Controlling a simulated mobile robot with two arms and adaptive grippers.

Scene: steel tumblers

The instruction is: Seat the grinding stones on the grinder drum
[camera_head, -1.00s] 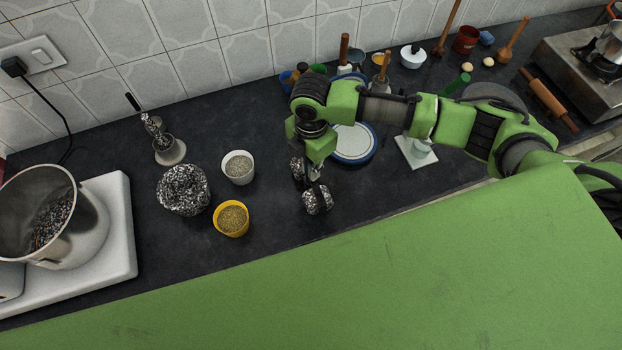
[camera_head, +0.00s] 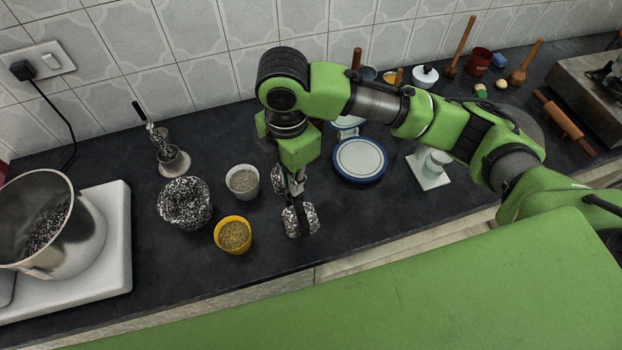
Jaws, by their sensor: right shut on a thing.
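The grinding stones (camera_head: 300,220) are black-and-white speckled blocks, one nearer and one behind it. My right gripper (camera_head: 296,190) points down and is shut on the part between them, holding them over the counter to the right of the yellow cup. The fingertips are small and partly hidden. Whether the stones touch the counter is unclear. The steel grinder drum (camera_head: 88,238) stands tilted on a white base (camera_head: 118,262) at the left, well apart from the gripper. Speckled material shows inside it. My left gripper is not in view.
A speckled round vessel (camera_head: 185,204), a white cup (camera_head: 242,181) and a yellow cup (camera_head: 233,235) stand between the stones and the drum. A metal stand (camera_head: 172,162) is near the wall. A blue-rimmed plate (camera_head: 360,159) lies to the right. Bare counter lies in front.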

